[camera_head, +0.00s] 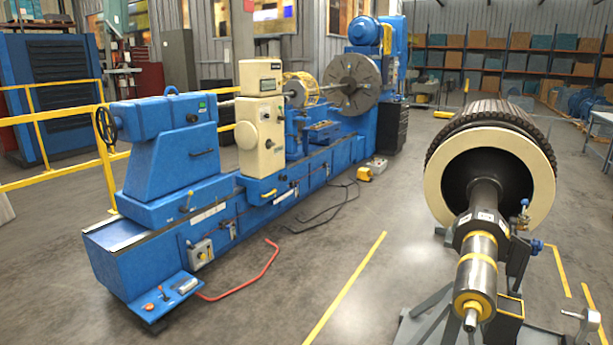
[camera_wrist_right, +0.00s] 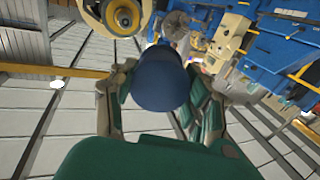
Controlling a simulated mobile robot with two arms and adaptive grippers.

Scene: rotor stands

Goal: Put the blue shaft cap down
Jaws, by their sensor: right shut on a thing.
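The blue shaft cap (camera_wrist_right: 162,82) is a dark blue cylinder in the middle of the right wrist view. My right gripper (camera_wrist_right: 160,88) is shut on it, with a finger on each side. Nothing is seen touching the cap from below in this view. The cap and my right gripper do not show in the head view. My left gripper is in neither view. In the head view, a large rotor (camera_head: 500,170) lies on a grey stand (camera_head: 430,325) at the right, its shaft end (camera_head: 474,290) pointing toward me.
A long blue lathe (camera_head: 170,245) with a cream control box runs along the left. Yellow railings (camera_head: 70,180) stand behind it. A red cable (camera_head: 245,290) lies on the floor. Grey floor (camera_head: 320,250) is open between lathe and rotor. Shelves with boxes (camera_head: 500,60) line the back.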

